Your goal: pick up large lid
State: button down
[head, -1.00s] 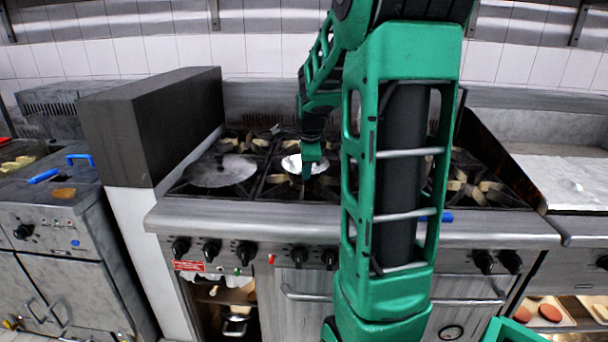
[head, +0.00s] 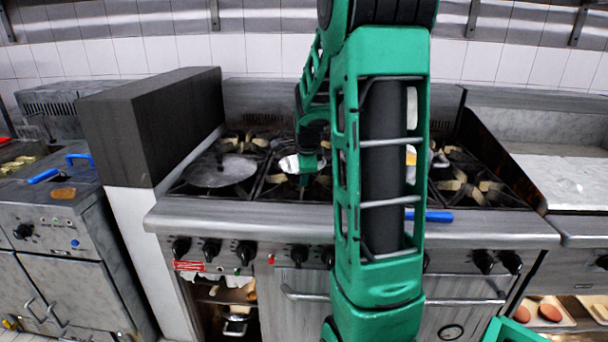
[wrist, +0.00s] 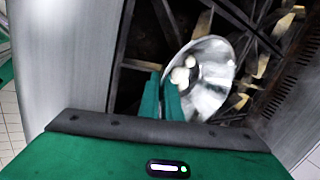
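A shiny silver lid (head: 289,163) is over the middle burners in the head view, partly hidden by my gripper (head: 308,165). In the wrist view the lid (wrist: 209,84) shows a pale knob (wrist: 180,76) right by the tips of my gripper's two green fingers (wrist: 164,76). The fingers are close together; I cannot tell whether they grip the knob. A wider, dull grey round piece (head: 220,171), which may be a lid or a pan, lies on the left burner, apart from my gripper.
A dark block (head: 150,120) stands left of the stove (head: 470,222). A blue handle (head: 432,216) juts over the stove's front edge, right of my arm. Black grates with open burners lie at the right. A flat metal surface (head: 565,180) is farther right.

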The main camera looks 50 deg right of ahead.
jog(key=shift+r, duration=0.15)
jog(key=shift+r, duration=0.6)
notch_tip(320, 180, up, 2)
jog(key=shift+r, duration=0.25)
jog(key=a+r, duration=0.7)
jog(key=a, duration=0.4)
jog(key=shift+w+a, duration=0.15)
jog(key=shift+a, duration=0.2)
